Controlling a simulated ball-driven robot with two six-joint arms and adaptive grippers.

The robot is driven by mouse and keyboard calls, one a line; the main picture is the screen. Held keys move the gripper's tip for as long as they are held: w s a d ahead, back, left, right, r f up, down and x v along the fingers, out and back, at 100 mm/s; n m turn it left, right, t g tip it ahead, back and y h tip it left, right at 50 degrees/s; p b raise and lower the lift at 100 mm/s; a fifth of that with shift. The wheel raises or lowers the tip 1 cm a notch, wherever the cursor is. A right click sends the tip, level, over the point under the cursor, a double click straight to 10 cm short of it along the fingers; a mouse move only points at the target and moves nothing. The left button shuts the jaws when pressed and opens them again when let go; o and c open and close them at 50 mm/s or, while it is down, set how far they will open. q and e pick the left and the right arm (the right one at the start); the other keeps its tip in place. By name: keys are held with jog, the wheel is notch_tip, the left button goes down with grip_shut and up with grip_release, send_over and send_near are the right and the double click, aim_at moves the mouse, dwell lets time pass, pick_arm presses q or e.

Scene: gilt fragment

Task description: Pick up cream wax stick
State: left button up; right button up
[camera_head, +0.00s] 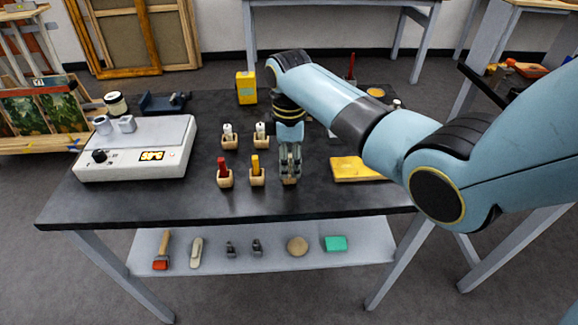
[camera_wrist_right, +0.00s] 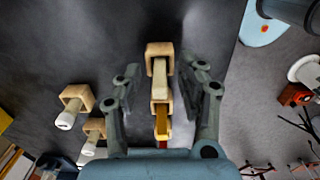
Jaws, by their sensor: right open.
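The cream wax stick (camera_wrist_right: 160,82) stands in a small wooden holder (camera_wrist_right: 158,50) in the right wrist view. My right gripper (camera_wrist_right: 160,74) is open, with one finger on each side of the stick and gaps between. In the head view my right gripper (camera_head: 290,168) points down over that holder (camera_head: 289,181), at the right end of the front row, and mostly hides the stick. My left gripper is in neither view.
Beside it stand a yellow stick (camera_head: 256,165) and a red stick (camera_head: 222,166) in holders. Two white-topped sticks (camera_head: 228,130) (camera_head: 260,129) stand behind. A yellow slab (camera_head: 353,170) lies to the right. A white heater box (camera_head: 135,150) is at left. The table front is clear.

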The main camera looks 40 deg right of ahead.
grip_shut()
